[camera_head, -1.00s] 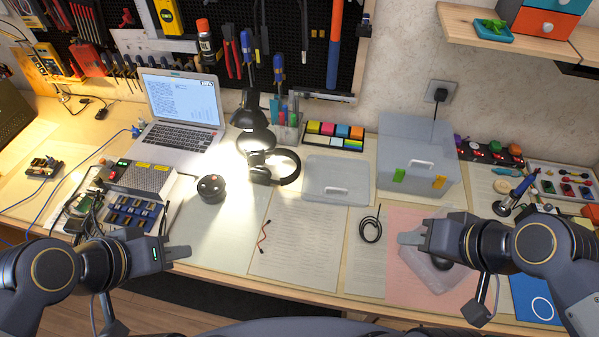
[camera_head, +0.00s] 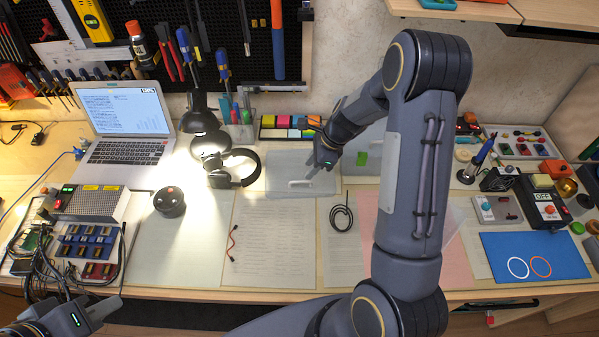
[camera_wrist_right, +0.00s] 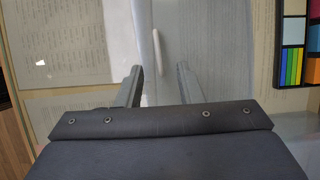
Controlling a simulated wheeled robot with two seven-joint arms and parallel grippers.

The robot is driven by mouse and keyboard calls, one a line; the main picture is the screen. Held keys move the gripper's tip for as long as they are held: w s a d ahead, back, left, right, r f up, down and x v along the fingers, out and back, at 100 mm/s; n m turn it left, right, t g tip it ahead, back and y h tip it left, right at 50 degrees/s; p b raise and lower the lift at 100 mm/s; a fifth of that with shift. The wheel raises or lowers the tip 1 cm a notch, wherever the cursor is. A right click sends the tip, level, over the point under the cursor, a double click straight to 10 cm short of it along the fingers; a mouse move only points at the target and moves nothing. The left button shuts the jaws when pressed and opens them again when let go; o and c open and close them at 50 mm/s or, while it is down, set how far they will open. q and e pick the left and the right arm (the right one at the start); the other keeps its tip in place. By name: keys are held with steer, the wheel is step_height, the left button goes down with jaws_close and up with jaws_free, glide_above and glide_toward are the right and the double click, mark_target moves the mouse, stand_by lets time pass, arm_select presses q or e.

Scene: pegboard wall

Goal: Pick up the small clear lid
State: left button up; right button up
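The small clear lid (camera_head: 285,183) is a flat see-through plate with a pale raised handle (camera_head: 300,184). It lies on the table behind the papers. In the right wrist view the lid (camera_wrist_right: 205,45) lies ahead of the fingers, its handle (camera_wrist_right: 157,50) in line with the gap between them. My right gripper (camera_head: 314,167) is above the lid's back right part; the right wrist view shows its two fingers (camera_wrist_right: 159,84) apart with nothing held. My left gripper (camera_head: 98,308) is low at the left edge; its finger gap is not clear.
A larger clear box with a green latch (camera_head: 362,158) stands right of the lid, mostly hidden by my right arm. A black cable coil (camera_head: 341,217) lies in front. Sticky notes (camera_head: 291,127) sit behind.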

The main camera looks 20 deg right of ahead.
mark_target(301, 179)
steer(key=p+x, duration=0.1)
steer(key=x, duration=0.6)
steer(key=shift+s, duration=0.15)
jaws_close()
